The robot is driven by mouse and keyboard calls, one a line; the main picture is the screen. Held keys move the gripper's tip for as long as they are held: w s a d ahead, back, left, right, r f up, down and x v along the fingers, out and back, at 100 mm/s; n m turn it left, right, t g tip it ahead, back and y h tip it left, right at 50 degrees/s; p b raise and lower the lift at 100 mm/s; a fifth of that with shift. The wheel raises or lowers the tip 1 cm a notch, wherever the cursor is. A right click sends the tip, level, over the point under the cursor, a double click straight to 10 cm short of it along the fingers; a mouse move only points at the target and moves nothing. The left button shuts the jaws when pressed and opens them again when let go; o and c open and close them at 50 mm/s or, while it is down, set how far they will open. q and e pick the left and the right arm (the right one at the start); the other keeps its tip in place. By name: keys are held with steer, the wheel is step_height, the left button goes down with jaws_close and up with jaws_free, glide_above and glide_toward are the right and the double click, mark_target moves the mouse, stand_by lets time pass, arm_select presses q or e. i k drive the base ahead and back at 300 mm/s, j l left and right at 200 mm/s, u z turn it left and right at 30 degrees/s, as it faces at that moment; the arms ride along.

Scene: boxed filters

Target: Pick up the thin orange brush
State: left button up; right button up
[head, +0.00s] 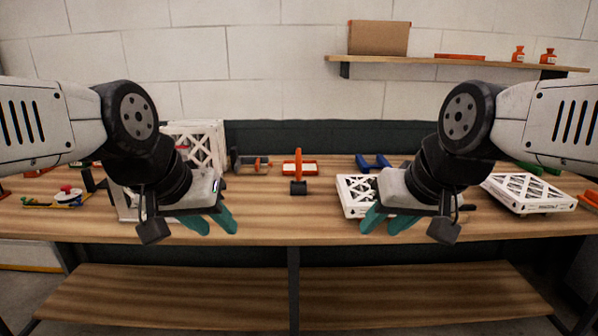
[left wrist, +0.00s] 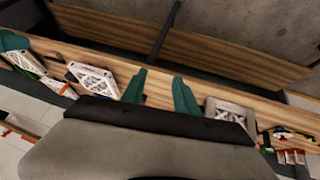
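A thin upright orange piece with a black block at its lower end (head: 298,163) stands near the middle of the table; it looks like the orange brush, but I cannot be sure. My left gripper (head: 212,221) is to its left and nearer, over the table's front edge, with teal fingers apart and nothing between them. Its fingers also show apart in the left wrist view (left wrist: 159,90). My right gripper (head: 386,222) is to the right of the orange piece, also over the front edge, with fingers apart and empty. Neither gripper touches the orange piece.
White lattice-faced filters stand behind my left gripper (head: 203,146), lie behind my right gripper (head: 355,192), and lie at right (head: 530,193). A blue item (head: 373,162) is at the back. The wooden table (head: 290,222) is clear in front of the middle. A shelf (head: 450,62) hangs above.

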mark_target(298, 156)
steer(key=i, duration=1.1)
